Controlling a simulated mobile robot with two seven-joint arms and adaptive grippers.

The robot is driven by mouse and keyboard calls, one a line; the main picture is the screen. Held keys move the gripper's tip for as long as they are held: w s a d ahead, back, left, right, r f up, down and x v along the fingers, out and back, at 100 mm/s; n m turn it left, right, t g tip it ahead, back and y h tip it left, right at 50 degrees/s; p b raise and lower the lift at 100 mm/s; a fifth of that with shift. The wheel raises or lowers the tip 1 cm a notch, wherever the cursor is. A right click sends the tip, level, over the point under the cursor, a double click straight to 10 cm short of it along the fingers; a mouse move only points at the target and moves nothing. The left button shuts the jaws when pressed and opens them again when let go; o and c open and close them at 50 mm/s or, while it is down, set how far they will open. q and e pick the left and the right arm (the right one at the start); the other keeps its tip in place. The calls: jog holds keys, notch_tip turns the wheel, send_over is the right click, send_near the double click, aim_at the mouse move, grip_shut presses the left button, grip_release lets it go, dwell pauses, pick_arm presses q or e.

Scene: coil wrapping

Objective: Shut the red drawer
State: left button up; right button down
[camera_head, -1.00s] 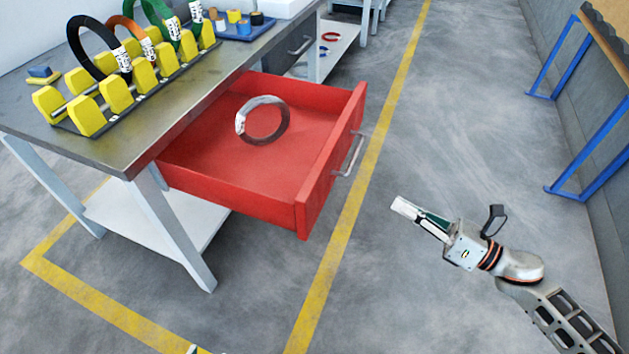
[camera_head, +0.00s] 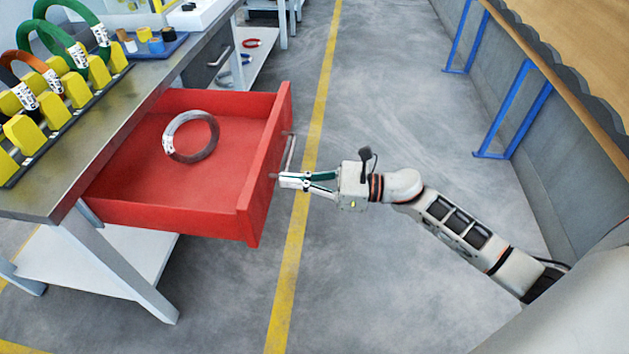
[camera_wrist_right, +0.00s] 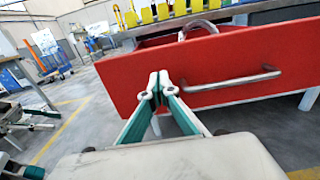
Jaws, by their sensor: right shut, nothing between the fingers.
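The red drawer (camera_head: 182,206) stands pulled out from under the workbench in the head view. A wrapped coil (camera_head: 211,135) lies inside it, and its top shows over the drawer front in the right wrist view (camera_wrist_right: 198,25). The drawer's metal handle (camera_head: 290,152) is on its front; it also shows in the right wrist view (camera_wrist_right: 232,80). My right gripper (camera_head: 281,180) is shut and empty, its tips at the drawer front near the handle's near end. In the right wrist view its tips (camera_wrist_right: 159,84) overlap the red front left of the handle; contact is unclear.
The workbench (camera_head: 150,100) carries a yellow rack (camera_head: 24,135) with several coils and a blue tray (camera_head: 155,47) of small items. A blue-legged table (camera_head: 530,100) stands along the right wall. The floor between them is clear.

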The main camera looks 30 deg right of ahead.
aim_at(264, 178)
jog(key=shift+x, duration=1.6)
